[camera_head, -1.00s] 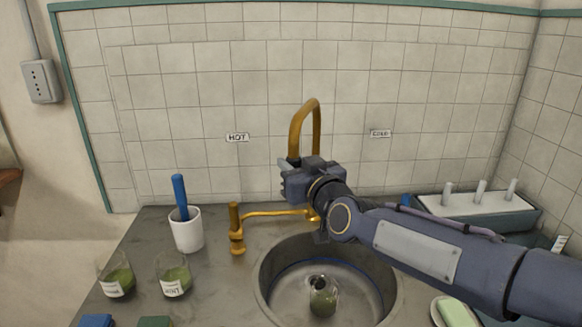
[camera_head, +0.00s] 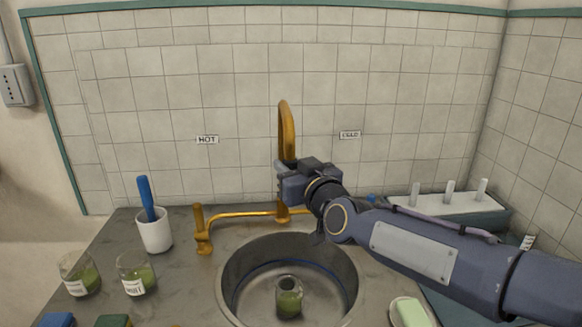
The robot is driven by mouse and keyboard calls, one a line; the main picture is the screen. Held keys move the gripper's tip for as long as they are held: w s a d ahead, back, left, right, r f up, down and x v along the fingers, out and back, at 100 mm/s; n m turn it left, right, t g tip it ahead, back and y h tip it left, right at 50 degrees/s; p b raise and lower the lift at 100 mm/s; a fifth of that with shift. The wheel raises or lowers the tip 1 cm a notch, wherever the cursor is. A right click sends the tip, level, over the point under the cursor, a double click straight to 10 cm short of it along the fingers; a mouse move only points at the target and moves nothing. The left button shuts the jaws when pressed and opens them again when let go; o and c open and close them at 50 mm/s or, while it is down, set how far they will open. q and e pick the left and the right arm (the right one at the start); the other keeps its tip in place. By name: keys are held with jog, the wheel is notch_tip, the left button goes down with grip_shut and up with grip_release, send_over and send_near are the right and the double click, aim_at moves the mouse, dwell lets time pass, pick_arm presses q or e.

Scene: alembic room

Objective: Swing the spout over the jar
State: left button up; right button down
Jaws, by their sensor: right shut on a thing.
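The brass gooseneck spout (camera_head: 287,130) rises behind the sink and looks nearly edge-on, its arch coming towards me. My right gripper (camera_head: 290,182) is shut on the spout's lower end, which it mostly hides. The jar (camera_head: 289,298), glass with green contents, stands upright in the sink basin. In the picture the spout is roughly in line above the jar; I cannot tell how exactly they line up in depth. My left gripper is not in view.
The round steel sink (camera_head: 226,285) is set in a grey counter (camera_head: 190,290). A brass tap handle (camera_head: 202,230), a white cup (camera_head: 155,231) and two green-filled glasses (camera_head: 136,274) are on the left. A soap dish (camera_head: 398,315) and a white-topped rack (camera_head: 455,206) are on the right.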

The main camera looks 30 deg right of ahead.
jog(key=shift+d+r, duration=0.2)
jog(key=shift+d, duration=0.1)
jog(key=c, duration=1.6)
grip_release()
jog(key=o, duration=0.5)
jog(key=shift+d+f, duration=0.1)
jog(key=shift+d, duration=0.05)
jog(key=s, duration=0.4)
jog(key=s+b, duration=0.1)
jog(key=s, duration=0.2)
jog(key=shift+s+a, duration=0.2)
jog(key=shift+s, duration=0.2)
